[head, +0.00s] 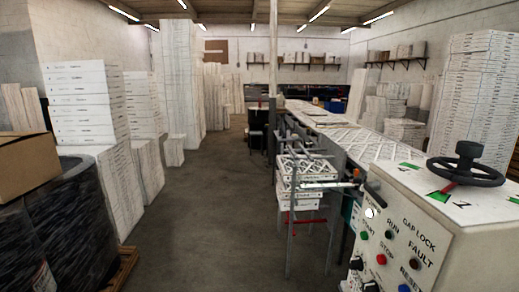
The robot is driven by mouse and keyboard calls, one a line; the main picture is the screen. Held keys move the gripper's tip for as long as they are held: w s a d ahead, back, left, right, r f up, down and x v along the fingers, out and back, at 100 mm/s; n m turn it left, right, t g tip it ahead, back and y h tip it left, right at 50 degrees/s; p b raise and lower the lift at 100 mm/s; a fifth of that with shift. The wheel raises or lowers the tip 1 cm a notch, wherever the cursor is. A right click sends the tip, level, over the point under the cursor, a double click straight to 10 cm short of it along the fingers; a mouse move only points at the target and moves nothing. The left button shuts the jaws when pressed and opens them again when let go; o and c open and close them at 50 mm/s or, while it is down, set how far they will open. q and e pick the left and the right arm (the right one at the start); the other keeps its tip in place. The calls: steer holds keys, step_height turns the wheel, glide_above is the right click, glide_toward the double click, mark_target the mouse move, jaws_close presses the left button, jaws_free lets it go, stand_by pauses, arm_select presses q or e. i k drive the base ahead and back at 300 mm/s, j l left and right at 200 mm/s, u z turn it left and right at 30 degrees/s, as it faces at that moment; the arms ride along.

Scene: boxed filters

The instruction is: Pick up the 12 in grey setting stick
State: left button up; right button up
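I cannot pick out the 12 in grey setting stick with certainty. Several thin grey bars and rods show around the metal stand (290,240) beside the machine, but they look like parts of its frame. A pale bar (328,185) lies across the stand's front, near an orange-tipped part (357,174); I cannot tell what it is. Neither my left nor my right gripper is in view.
A control cabinet (440,235) with buttons and a black handwheel (466,165) stands front right, by a long conveyor (375,145). White boxed filters (85,105) are stacked at left, behind a dark wrapped pallet (85,225) and a cardboard box (25,165). The middle aisle is clear.

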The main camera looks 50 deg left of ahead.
mark_target(296, 157)
steer(key=i+j+u, duration=0.15)
steer(key=j, duration=0.3)
steer(key=i+j+u, duration=0.1)
steer(key=j, duration=0.3)
steer(key=i+j+u, duration=0.15)
steer(key=i+j, duration=0.15)
steer(key=i+j+u, duration=0.15)
steer(key=j, duration=0.35)
steer(key=i+j+u, duration=0.1)
steer(key=i+j, duration=0.2)
steer(key=i+l+u, duration=0.1)
steer(key=i+u, duration=0.15)
steer(key=i, duration=0.35)
steer(key=i+l+u, duration=0.3)
steer(key=i, duration=0.25)
steer(key=l, duration=0.15)
steer(key=k+u, duration=0.05)
